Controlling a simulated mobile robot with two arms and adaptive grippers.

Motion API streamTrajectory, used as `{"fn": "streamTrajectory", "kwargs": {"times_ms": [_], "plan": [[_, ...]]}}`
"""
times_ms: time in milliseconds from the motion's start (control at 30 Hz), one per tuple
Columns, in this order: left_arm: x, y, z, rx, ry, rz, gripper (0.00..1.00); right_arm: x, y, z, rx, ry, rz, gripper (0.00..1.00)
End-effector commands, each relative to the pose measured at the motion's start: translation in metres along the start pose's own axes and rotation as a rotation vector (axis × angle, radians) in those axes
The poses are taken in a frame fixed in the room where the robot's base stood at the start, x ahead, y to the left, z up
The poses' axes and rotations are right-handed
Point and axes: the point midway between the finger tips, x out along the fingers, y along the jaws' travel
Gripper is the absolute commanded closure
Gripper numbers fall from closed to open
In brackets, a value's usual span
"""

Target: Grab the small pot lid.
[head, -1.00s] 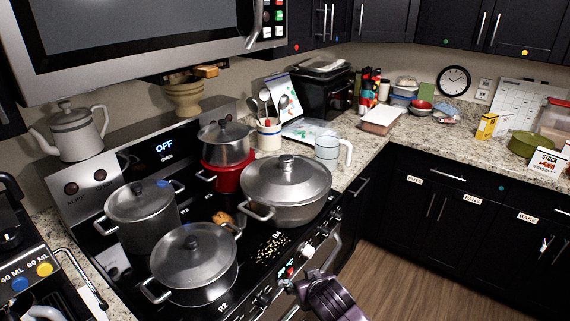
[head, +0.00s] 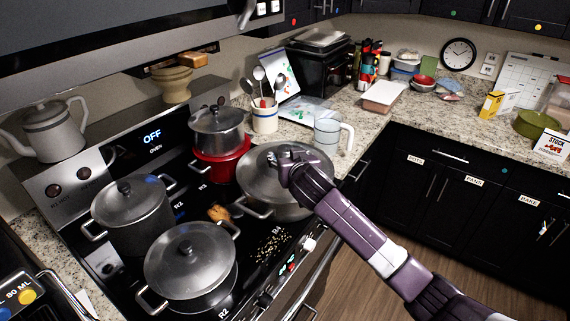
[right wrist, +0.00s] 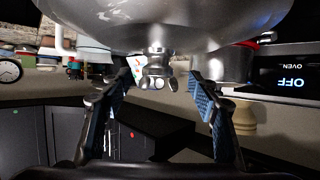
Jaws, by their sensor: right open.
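Several grey metal pots with lids stand on the stove. The smallest-looking lid (head: 217,117) is on the pot stacked on a red pot at the back. My right gripper (head: 288,157) is over the lid (head: 262,180) of the wide pot at the right and partly hides it. In the right wrist view, which is upside down, that lid (right wrist: 190,28) fills the top. Its knob (right wrist: 157,70) sits between the open, empty fingers (right wrist: 160,93), apart from both. Two more lidded pots stand at the front (head: 190,250) and left (head: 130,200). My left gripper is not in view.
A utensil crock (head: 264,118) and a clear jug (head: 328,135) stand behind the wide pot. A microwave (head: 130,50) overhangs the stove. A brown item (head: 218,213) and scattered bits (head: 272,243) lie between the pots. The counter corner is partly clear.

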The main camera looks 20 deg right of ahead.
Motion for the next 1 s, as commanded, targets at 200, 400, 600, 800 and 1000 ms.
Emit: {"fn": "streamTrajectory", "kwargs": {"times_ms": [200, 400, 600, 800, 1000], "plan": [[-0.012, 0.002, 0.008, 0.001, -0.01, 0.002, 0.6, 0.013, 0.002, -0.005, 0.0, -0.002, 0.003, 0.45], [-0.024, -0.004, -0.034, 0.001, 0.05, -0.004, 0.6, 0.035, 0.003, -0.007, -0.001, -0.002, 0.003, 0.45], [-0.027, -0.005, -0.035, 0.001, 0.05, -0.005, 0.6, 0.05, 0.003, -0.006, 0.0, -0.001, 0.001, 0.45], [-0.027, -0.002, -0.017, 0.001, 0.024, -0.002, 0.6, 0.053, 0.003, -0.005, 0.0, -0.001, 0.0, 0.45], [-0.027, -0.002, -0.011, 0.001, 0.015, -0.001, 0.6, 0.053, 0.003, -0.005, 0.0, -0.001, 0.001, 0.53]]}}
